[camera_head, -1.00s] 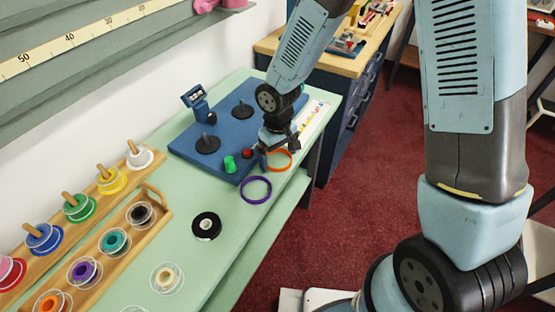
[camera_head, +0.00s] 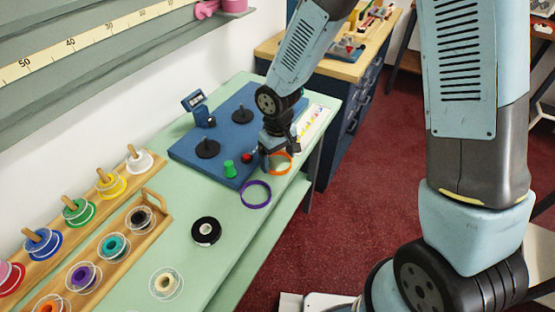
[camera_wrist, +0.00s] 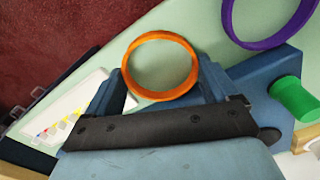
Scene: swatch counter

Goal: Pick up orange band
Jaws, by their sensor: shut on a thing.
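The orange band (camera_head: 289,155) is a thin ring at the right edge of the pale green counter (camera_head: 229,236), beside the blue board (camera_head: 185,152). My gripper (camera_head: 275,165) is down at it and partly hides its left side. In the wrist view the orange band (camera_wrist: 161,36) sits between the two fingers of my gripper (camera_wrist: 163,82), which are shut on it from either side. The band appears level, at or very near the counter top; I cannot tell any gap under it.
A purple band (camera_head: 255,204) lies close by, in front of the board. A green cylinder (camera_head: 229,169) and a red knob (camera_head: 247,157) stand near my gripper. A black roll (camera_head: 206,231) and racks of coloured spools (camera_head: 160,215) are further left.

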